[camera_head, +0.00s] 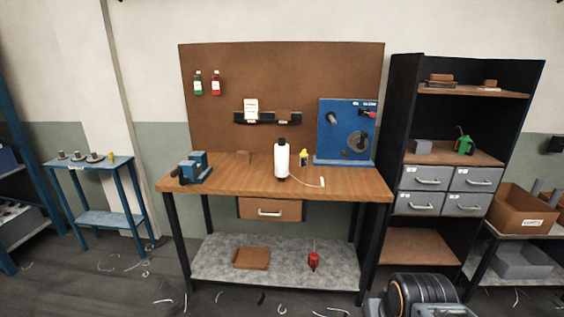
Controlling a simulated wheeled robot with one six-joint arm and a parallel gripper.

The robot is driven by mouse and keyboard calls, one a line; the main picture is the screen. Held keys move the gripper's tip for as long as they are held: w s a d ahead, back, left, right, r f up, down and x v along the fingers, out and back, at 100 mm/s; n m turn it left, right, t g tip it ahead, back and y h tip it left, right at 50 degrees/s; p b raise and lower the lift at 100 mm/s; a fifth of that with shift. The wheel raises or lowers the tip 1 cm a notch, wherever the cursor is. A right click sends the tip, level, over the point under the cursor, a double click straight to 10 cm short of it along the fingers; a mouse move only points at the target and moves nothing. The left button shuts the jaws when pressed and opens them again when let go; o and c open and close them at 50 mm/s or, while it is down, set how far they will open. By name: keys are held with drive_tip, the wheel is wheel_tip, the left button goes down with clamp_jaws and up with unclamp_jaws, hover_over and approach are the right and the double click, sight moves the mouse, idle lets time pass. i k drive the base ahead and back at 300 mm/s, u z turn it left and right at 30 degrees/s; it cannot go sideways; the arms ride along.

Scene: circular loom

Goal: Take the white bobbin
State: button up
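The white bobbin (281,161) stands upright on the wooden top of the workbench, right of its middle. It has dark ends at top and bottom. A thin white thread runs from it to the right and ends at a small pale piece (322,182) near the bench's front edge.
The workbench (235,182) has a blue vise (195,168) at left. A small yellow bottle (304,157) and a blue panel (345,132) stand behind the bobbin to the right. A dark shelf unit (395,110) stands at right. Floor before the bench is mostly open, with scraps.

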sight(281, 149)
drive_tip(key=u, duration=0.3)
drive_tip(key=i, duration=0.55)
drive_tip(key=u, duration=0.65)
drive_tip(key=i, duration=1.15)
